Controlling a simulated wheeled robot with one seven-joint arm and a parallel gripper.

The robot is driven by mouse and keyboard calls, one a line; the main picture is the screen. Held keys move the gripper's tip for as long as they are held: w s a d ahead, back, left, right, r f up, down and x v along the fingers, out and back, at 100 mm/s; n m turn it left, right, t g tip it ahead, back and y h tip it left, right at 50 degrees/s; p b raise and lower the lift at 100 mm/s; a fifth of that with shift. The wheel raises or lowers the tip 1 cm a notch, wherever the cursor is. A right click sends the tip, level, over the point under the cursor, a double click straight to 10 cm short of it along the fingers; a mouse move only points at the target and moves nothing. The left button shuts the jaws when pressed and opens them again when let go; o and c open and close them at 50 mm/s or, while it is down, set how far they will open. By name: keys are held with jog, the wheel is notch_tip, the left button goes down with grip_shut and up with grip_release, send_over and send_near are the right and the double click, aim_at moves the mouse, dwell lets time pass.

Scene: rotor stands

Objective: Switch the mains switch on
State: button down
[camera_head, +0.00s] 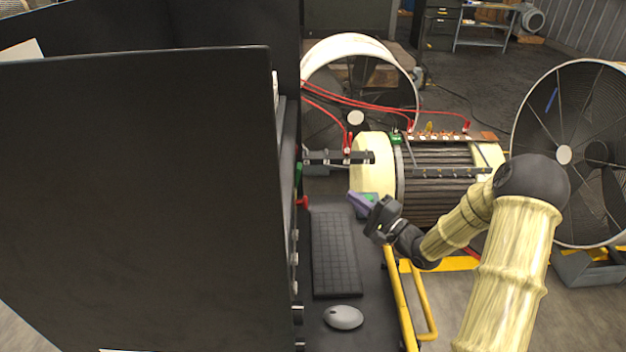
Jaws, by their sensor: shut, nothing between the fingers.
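A small red handle (302,202), which looks like the mains switch, sticks out from the right-hand side of the large black cabinet (140,200). The cabinet's face is seen nearly edge-on, so I cannot tell the switch's on or off position. My gripper (357,200) is to the right of the red handle, above the far end of the keyboard shelf. Its fingers point left towards the cabinet. It is shut and empty, with a visible gap between it and the red handle.
A keyboard (335,253) and a grey mouse (343,317) lie on the shelf beside the cabinet. Behind my gripper is a large rotor (440,185) with red cables (375,97). Big fans (575,150) stand around it. A yellow frame (398,290) runs along the shelf's right.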

jog(key=shift+a+r, duration=0.1)
jog(key=s+a+p+x, duration=0.2)
jog(key=p+x, duration=0.1)
jog(key=x, duration=0.9)
jog(key=shift+w+a+r, duration=0.2)
jog(key=shift+w+r, duration=0.05)
jog(key=shift+w, duration=0.05)
jog(key=shift+w+d, duration=0.1)
jog(key=s+d+r, duration=0.2)
jog(key=s+d, duration=0.5)
jog(key=d, duration=0.2)
jog(key=shift+s+d+r+n, duration=0.25)
jog(key=shift+d+r+n, duration=0.05)
jog(key=shift+d+r, duration=0.05)
dwell(0.5)
